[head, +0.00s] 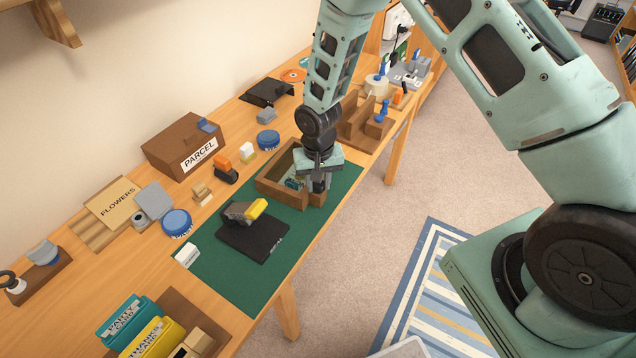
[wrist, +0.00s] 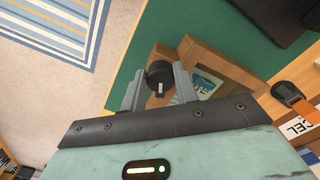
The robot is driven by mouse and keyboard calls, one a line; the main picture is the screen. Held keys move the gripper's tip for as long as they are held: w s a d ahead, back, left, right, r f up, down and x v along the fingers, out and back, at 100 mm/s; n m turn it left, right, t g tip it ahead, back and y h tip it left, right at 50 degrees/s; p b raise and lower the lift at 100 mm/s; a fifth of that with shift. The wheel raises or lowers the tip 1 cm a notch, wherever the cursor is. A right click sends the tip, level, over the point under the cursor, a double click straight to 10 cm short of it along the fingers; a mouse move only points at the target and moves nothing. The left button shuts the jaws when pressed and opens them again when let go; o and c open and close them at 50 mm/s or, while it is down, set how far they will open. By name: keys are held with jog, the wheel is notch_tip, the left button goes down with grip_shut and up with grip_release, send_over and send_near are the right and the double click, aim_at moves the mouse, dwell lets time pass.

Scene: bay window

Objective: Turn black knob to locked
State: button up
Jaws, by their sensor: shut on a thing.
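The black knob (wrist: 160,72) is a round dark dial with a pale mark on its face, on the near wall of an open wooden box (wrist: 215,62). My gripper (wrist: 157,86) is shut on the knob, with one grey finger on each side of it. In the head view my gripper (head: 318,186) reaches down at the right front of the box (head: 268,183), which stands on a green mat (head: 215,275). The knob is mostly hidden there by the fingers. I cannot read any lock label. A teal and white item (wrist: 205,82) lies inside the box.
A black pad (head: 255,243) with a grey and yellow tool (head: 243,212) lies left of the box. A brown PARCEL box (head: 183,147), a blue tin (head: 268,138) and wooden holders (head: 356,118) stand behind and beside it. The table's front edge is close to my gripper.

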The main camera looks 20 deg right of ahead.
jog(key=n, duration=0.3)
jog(key=shift+d+n+b, duration=0.1)
jog(key=shift+n+b, duration=0.25)
jog(key=shift+n, duration=0.05)
jog(key=n, duration=0.3)
jog(key=shift+n, duration=0.3)
jog(key=n, duration=0.5)
jog(key=shift+w+d+n, duration=0.1)
jog(key=shift+n, duration=0.3)
jog(key=o, duration=1)
jog(key=shift+r, duration=0.1)
notch_tip(320, 180, up, 17)
jog(key=shift+r+b, duration=0.15)
jog(key=shift+b, duration=0.7)
